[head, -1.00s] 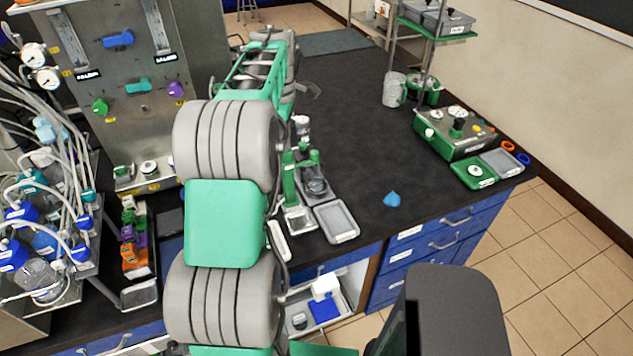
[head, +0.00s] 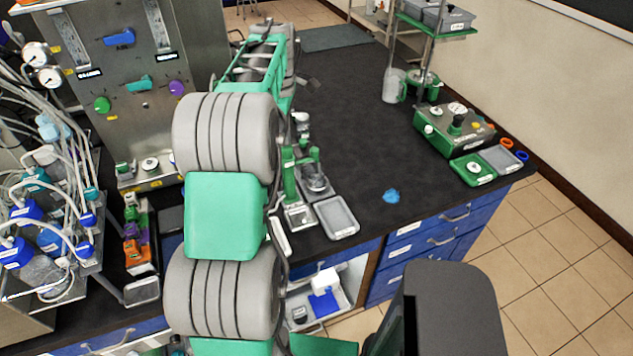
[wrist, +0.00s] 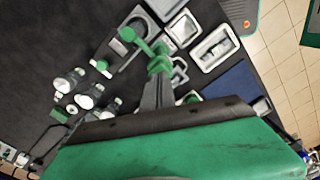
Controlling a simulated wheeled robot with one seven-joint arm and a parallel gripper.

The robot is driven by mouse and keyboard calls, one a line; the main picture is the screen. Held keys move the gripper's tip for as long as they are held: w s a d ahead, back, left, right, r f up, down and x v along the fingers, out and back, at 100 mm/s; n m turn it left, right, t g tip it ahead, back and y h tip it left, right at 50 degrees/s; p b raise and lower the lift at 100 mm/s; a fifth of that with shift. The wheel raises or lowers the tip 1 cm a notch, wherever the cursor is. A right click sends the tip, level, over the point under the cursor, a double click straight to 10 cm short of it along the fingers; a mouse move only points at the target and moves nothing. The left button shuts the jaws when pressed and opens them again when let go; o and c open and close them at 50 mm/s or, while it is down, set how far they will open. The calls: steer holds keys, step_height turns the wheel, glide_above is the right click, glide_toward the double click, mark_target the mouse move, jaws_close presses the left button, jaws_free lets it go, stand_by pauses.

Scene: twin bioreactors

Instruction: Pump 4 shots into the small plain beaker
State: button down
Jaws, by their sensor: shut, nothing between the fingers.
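My gripper (wrist: 158,64) is shut and empty in the wrist view, its fingers reaching over the dark bench close to a green stand part (wrist: 128,35). I cannot tell whether they touch it. In the head view my arm hides most of the gripper. A green stand (head: 290,180) with a small clear vessel (head: 316,180) stands on the bench just right of my arm. I cannot tell whether this vessel is the small plain beaker. Several small vessels (wrist: 70,80) with white and green parts stand left of the fingers in the wrist view. No pump is clearly recognisable.
A grey tray (head: 338,217) lies at the bench's front edge, with a blue piece (head: 391,196) to its right. A jug (head: 394,87) and a green instrument box (head: 453,130) stand farther right. Tubed bottles (head: 45,240) crowd the left.

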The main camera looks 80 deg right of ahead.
steer(key=shift+f+b, duration=0.7)
steer(key=shift+f, duration=0.8)
steer(key=shift+r+p, duration=1.6)
steer(key=shift+r, duration=0.3)
step_height(320, 180, up, 4)
steer(key=p, duration=0.3)
steer(key=shift+r+p, duration=0.25)
steer(key=shift+p, duration=0.15)
steer(key=shift+r, duration=0.75)
